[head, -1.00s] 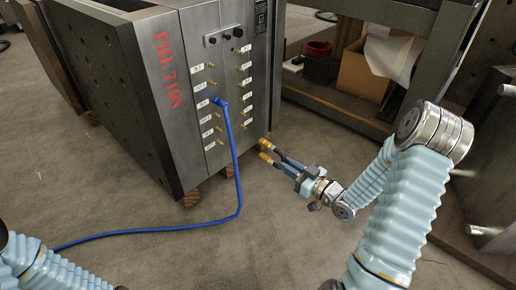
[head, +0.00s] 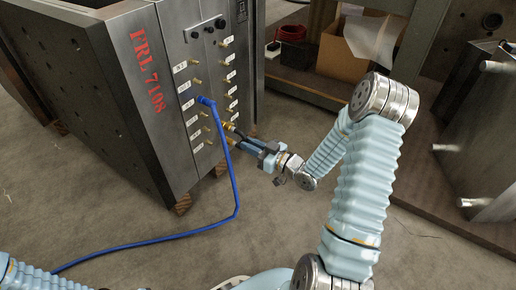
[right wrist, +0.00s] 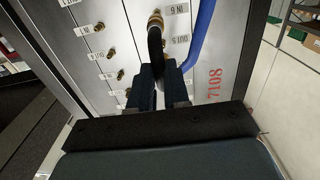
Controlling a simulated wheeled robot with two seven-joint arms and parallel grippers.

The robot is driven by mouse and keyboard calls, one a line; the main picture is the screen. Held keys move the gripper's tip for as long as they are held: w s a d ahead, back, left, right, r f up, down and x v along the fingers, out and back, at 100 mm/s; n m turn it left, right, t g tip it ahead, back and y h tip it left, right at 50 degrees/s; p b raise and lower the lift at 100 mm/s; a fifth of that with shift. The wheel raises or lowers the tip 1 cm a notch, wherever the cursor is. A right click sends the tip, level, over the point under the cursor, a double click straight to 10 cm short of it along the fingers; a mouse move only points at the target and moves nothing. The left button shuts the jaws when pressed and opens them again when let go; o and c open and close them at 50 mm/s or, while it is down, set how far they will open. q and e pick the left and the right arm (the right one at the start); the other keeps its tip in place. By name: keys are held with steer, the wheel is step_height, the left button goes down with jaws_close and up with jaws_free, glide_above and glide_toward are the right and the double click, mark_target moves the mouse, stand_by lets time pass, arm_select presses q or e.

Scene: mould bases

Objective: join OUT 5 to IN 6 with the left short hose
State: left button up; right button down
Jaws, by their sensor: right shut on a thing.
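My right gripper (head: 252,145) is shut on a short black hose near the lower right of the mould base's port panel. In the right wrist view the black hose (right wrist: 155,48) rises from between the fingers (right wrist: 160,80) to a brass end fitting (right wrist: 155,18) close to the panel. In the head view brass ends (head: 229,127) point toward the panel; I cannot tell whether either touches a port. The port labels are too small or turned to read surely; one beside the hose appears to be OUT 5 (right wrist: 180,40). My left gripper is out of view.
A blue hose (head: 234,185) is plugged into the panel's left column and trails over the floor to the lower left. A cardboard box (head: 345,60) stands at the back right.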

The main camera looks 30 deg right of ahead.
mark_target(230, 140)
steer(key=shift+b+x, duration=0.65)
steer(key=shift+x, duration=1.85)
steer(key=shift+s, duration=0.1)
steer(key=shift+b, duration=0.5)
steer(key=shift+w+a, duration=0.1)
steer(key=shift+w, duration=0.2)
steer(key=shift+w+a+b, duration=0.2)
steer(key=shift+w+b, duration=0.1)
steer(key=shift+w, duration=0.2)
steer(key=shift+w+a+b, duration=0.25)
steer(key=shift+w+b, duration=0.15)
steer(key=shift+w, duration=0.15)
steer(key=shift+w+a+r, duration=0.1)
steer(key=shift+w, duration=0.25)
